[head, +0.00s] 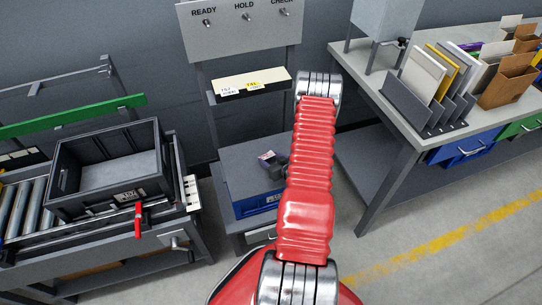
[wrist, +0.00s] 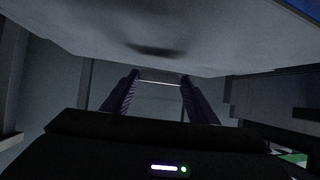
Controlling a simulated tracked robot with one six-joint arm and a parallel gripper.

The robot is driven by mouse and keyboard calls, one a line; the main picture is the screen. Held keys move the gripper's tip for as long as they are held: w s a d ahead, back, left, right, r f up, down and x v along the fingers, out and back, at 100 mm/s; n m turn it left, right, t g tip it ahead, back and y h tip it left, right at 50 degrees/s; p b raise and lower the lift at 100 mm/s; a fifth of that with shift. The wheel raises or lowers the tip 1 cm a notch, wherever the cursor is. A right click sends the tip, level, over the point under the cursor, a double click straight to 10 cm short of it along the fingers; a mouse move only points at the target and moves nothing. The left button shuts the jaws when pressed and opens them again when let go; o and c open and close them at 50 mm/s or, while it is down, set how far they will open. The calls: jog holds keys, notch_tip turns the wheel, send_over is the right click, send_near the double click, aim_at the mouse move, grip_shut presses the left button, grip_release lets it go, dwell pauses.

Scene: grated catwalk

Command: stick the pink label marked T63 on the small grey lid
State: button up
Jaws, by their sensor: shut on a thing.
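The grey lid (head: 243,150) tops a blue box (head: 258,203) on a low stand in the middle of the head view. In the wrist view a large grey surface (wrist: 120,35), likely this lid, fills the top, with a dark soft shadow on it. My gripper (head: 270,161) is over the lid, partly hidden by my red arm. In the wrist view the fingers (wrist: 160,80) are shut on a thin, edge-on piece (wrist: 160,84), a pale line apart from the grey surface. A small pinkish patch (head: 266,155) at the fingertips fits the pink label; its marking is unreadable.
A cream strip (head: 250,86) with a white and a yellow label sits on a shelf behind the lid. A black crate (head: 110,170) stands on a roller bench at left. A grey table (head: 400,95) with file racks stands at right. Floor between is clear.

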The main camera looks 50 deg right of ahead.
jog(key=shift+f, duration=1.45)
jog(key=o, duration=1.1)
jog(key=shift+r, duration=0.1)
jog(key=shift+v, duration=4)
